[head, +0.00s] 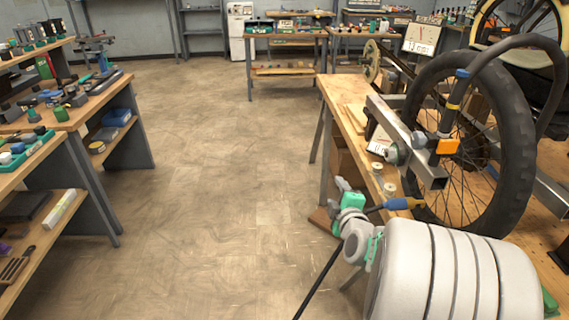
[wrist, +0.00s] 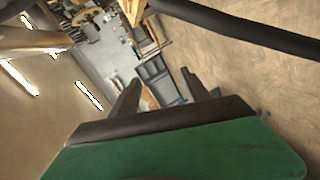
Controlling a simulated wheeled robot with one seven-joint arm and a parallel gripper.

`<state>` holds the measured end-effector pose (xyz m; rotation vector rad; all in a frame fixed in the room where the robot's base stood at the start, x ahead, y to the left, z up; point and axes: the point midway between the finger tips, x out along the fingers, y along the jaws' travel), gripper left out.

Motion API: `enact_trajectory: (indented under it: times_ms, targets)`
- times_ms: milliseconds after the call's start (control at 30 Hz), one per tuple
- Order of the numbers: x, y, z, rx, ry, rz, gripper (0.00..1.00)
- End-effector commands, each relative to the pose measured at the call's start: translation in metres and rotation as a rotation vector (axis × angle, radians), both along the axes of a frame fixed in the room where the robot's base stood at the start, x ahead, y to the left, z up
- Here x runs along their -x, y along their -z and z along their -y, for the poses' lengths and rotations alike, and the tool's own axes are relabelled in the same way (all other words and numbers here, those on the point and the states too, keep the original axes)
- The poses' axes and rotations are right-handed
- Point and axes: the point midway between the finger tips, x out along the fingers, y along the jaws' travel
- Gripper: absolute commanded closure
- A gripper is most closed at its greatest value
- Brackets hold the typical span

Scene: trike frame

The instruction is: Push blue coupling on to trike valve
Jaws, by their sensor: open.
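In the head view a dark curved hose (head: 522,44) arcs beside the trike wheel. A blue sleeve (head: 463,73) sits at its lower end, above a yellow-banded stem and an orange block (head: 448,146) on the metal frame; I cannot tell whether these join. A second blue cylinder (head: 396,205) with a tan end is on a thin black line, beside my arm. I cannot tell which blue piece is the coupling, or identify the valve. My gripper (wrist: 160,85) is open in the wrist view, with nothing between its fingers. In the head view my arm's green wrist is left of the second cylinder.
The trike's large black wheel (head: 480,200) and metal frame stand at the right, over a wooden bench (head: 344,112). Shelved benches (head: 105,98) line the left, and another bench (head: 290,36) is at the back. The floor between is clear. A dark tube (wrist: 245,32) crosses the wrist view's top.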

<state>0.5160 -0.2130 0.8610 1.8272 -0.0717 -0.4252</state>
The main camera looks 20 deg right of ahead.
Motion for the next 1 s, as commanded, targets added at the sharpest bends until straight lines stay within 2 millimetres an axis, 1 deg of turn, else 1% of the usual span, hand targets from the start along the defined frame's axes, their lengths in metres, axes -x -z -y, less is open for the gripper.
enact_trajectory:
  times_ms: [33,167,300,600,700,800,1000]
  targets:
    - [-0.004,-0.013,-0.012,-0.05,0.001,0.017,0.45]
    - [-0.01,-0.027,-0.037,-0.201,0.02,0.075,0.45]
    - [-0.015,-0.042,-0.065,-0.389,0.031,0.144,0.45]
    - [-0.019,-0.078,-0.122,-0.783,0.026,0.29,0.45]
    - [-0.018,-0.086,-0.136,-0.875,0.019,0.32,0.45]
    - [-0.018,-0.091,-0.145,-0.937,0.013,0.34,0.45]
    - [-0.017,-0.091,-0.149,-0.973,0.012,0.35,0.45]
